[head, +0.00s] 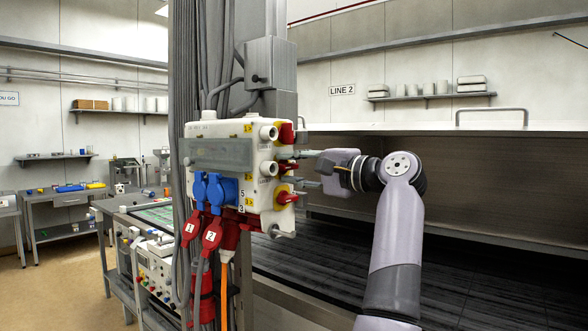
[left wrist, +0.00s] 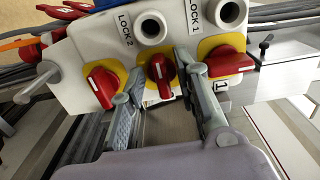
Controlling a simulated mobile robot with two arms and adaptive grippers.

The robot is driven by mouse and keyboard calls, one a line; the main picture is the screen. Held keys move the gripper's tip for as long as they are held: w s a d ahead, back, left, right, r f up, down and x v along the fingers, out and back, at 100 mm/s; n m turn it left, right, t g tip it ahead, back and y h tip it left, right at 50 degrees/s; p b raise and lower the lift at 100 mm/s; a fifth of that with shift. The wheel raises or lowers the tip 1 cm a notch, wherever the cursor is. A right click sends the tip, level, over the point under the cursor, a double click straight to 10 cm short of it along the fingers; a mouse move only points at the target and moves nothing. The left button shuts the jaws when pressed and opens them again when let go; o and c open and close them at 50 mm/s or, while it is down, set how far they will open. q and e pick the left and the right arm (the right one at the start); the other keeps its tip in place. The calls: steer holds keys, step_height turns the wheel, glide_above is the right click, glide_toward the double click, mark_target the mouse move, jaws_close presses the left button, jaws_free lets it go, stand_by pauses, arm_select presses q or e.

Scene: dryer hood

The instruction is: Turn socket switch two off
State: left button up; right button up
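A white socket box (head: 232,150) is mounted on a grey column and carries three red rotary switches on yellow plates on its right side. The middle red switch (left wrist: 160,72) sits beside the LOCK 2 cylinder (left wrist: 150,27); its number label is mostly hidden. My left gripper (left wrist: 161,66) is open, with one finger on each side of the middle switch; a gap seems to show, and I cannot tell whether either finger touches. In the head view my left gripper (head: 297,167) reaches the box from the right. My right gripper is in neither view.
The switch marked 1 (left wrist: 230,62) is close beside the right finger. Another red switch (left wrist: 103,85) is close to the left finger. Red plugs and cables (head: 208,236) hang below the box. A hood with a dark work surface (head: 480,285) lies behind my arm.

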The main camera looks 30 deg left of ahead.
arm_select(q)
steer(key=d, duration=1.2)
steer(key=shift+s, duration=0.45)
steer(key=shift+a, duration=0.1)
